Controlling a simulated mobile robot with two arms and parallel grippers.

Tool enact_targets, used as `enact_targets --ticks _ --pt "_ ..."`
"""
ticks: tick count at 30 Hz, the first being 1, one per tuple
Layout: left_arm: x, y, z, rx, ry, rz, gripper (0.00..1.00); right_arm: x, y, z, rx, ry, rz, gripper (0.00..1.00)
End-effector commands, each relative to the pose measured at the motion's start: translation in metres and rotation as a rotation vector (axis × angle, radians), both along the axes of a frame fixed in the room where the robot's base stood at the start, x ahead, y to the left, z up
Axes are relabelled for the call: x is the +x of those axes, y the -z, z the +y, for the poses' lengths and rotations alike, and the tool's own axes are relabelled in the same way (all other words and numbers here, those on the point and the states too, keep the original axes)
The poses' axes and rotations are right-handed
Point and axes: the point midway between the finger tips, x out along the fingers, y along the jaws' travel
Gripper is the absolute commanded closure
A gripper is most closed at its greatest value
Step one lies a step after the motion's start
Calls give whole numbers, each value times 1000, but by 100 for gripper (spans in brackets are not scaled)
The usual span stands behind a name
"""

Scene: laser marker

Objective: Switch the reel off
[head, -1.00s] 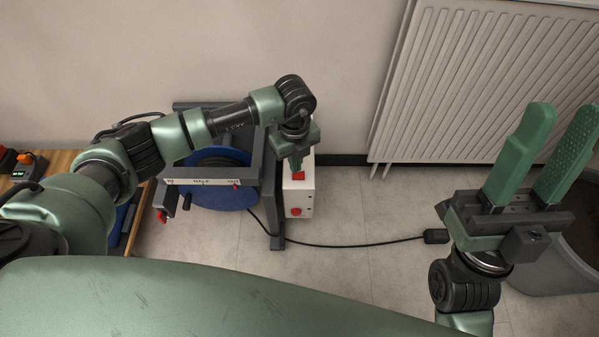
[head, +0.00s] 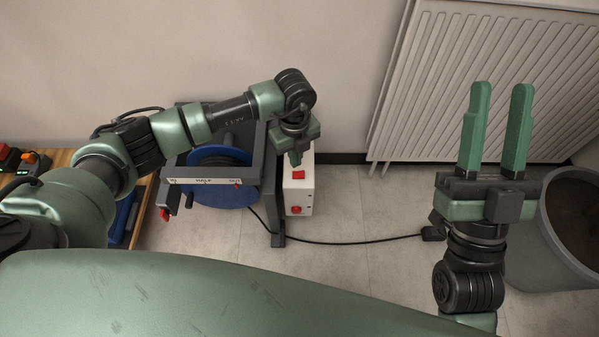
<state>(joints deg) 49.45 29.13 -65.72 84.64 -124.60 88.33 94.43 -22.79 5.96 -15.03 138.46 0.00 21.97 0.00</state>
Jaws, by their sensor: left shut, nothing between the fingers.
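The reel (head: 222,190) has a blue drum in a dark frame near the wall. A white control box (head: 303,195) is fixed to its right side. The box carries a red rocker switch (head: 299,175) on top and a red knob (head: 295,210) on its front. My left gripper (head: 295,163) points down just behind the red switch, its fingers shut and empty. A small gap seems to show between fingertips and switch. I cannot tell the switch's position. My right gripper (head: 501,88) is open and empty, fingers up, far to the right of the box.
A black cable (head: 345,244) runs over the floor from the reel to a plug beside my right arm. A grey bin (head: 562,255) stands at the right. A white radiator (head: 480,60) is on the wall. A wooden bench (head: 62,160) with devices is at the left.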

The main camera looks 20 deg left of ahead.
Motion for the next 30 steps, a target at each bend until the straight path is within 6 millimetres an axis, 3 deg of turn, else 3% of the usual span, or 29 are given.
enact_targets --ticks 18,30 --pt "0 -13 0 0 0 0 100 33 36 4 -75 14 255 64" --pt "0 -17 0 0 0 0 100 43 54 4 -104 20 356 64"
